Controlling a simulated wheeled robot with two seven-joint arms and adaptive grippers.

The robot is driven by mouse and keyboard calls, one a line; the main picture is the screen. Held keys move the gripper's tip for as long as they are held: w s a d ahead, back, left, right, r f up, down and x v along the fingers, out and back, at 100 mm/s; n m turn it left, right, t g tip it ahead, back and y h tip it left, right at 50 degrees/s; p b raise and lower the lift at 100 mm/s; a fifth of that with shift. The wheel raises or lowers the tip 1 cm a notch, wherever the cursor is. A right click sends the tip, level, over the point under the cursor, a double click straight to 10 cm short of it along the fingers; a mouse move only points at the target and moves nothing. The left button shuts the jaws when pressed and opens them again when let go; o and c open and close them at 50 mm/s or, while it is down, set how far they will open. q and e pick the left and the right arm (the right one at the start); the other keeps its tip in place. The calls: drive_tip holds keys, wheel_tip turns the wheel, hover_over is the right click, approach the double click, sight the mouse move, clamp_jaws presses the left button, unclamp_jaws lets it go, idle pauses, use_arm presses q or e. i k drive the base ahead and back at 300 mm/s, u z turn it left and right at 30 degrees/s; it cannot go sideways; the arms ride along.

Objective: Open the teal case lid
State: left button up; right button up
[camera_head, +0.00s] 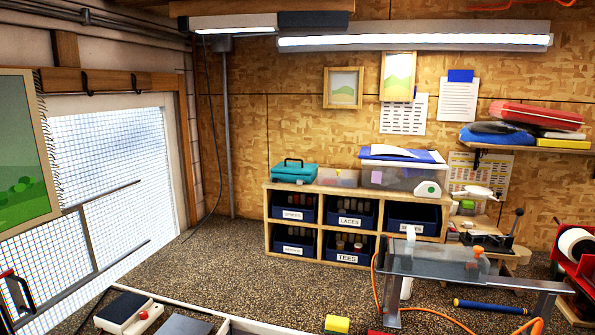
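A teal case (295,172) sits on the left end of the top of a wooden cubby shelf (268,212) against the back wall. Its lid looks shut, and a dark handle (293,161) stands up on top. The case is small and far off, so latches cannot be made out. Neither my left gripper nor my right gripper shows in the view.
A clear box (338,177) and a larger blue-lidded bin (402,174) stand right of the case. Blue labelled bins fill the cubbies. A metal bench (440,262) stands at the right. Speckled floor (215,258) lies open before the shelf.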

sight(302, 169)
drive_tip(key=k, duration=0.35)
drive_tip(key=z, duration=0.75)
drive_tip(key=i, duration=0.95)
drive_tip(key=u, duration=0.55)
drive_tip(key=i, duration=0.65)
drive_tip(key=u, duration=0.8)
